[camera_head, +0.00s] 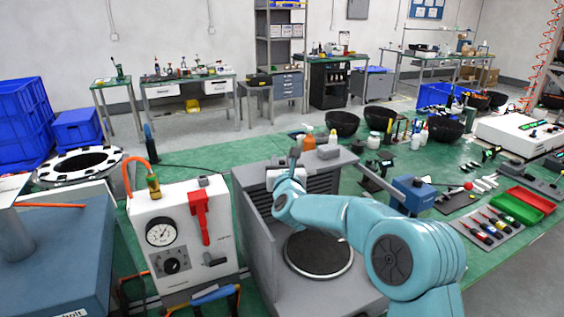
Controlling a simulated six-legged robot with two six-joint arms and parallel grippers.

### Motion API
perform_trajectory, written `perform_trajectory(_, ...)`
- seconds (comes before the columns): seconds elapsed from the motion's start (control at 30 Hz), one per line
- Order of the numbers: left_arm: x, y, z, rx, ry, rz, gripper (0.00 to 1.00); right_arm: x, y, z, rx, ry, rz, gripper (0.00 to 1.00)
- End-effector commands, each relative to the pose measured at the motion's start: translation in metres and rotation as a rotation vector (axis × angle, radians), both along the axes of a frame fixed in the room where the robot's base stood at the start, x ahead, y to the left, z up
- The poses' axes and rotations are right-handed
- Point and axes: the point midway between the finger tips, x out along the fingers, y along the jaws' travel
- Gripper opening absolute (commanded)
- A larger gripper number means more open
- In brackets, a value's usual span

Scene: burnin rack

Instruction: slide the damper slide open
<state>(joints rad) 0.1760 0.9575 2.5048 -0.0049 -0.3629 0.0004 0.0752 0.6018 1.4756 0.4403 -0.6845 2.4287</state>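The grey box-shaped rack (250,240) stands in the middle, with a louvred inner face and a round dark opening (318,252) with a light rim. I cannot pick out the damper slide for sure; my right arm covers part of the rack. My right arm, teal, comes in from the lower right and crosses above the rack. My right gripper (294,158) is at the rack's far upper edge, seen from behind its white wrist. Its fingers are small and partly hidden, so I cannot tell whether they are open or touching anything. My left gripper is out of view.
A white panel (188,262) with a gauge, a dial and a red lever stands left of the rack. A blue-grey machine (60,245) fills the lower left. Bottles (309,140), black bowls (342,124) and a blue device (412,192) stand behind and to the right.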

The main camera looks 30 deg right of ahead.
Motion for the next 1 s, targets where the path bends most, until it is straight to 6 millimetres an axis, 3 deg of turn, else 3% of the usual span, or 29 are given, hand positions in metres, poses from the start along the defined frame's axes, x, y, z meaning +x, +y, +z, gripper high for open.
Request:
perform_trajectory(0.03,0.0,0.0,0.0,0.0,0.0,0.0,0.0,0.0,0.0,0.0,0.0,0.0,0.0,0.14)
perform_trajectory(0.1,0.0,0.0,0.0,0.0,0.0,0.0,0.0,0.0,0.0,0.0,0.0,0.0,0.0,0.0)
perform_trajectory(0.27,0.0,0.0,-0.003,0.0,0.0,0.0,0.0,0.0,0.002,-0.001,0.001,0.0,0.0,0.0)
perform_trajectory(0.43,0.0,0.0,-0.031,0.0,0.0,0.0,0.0,0.002,0.032,-0.007,0.002,-0.005,0.005,0.0)
perform_trajectory(0.6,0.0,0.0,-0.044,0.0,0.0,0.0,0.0,0.003,0.06,-0.003,0.0,-0.003,0.003,0.0)
perform_trajectory(0.97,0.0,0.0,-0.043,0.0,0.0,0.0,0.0,0.003,0.066,0.0,0.001,0.002,0.004,0.0)
perform_trajectory(1.0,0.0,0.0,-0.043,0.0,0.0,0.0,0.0,0.003,0.066,0.0,0.0,0.002,0.005,0.35)
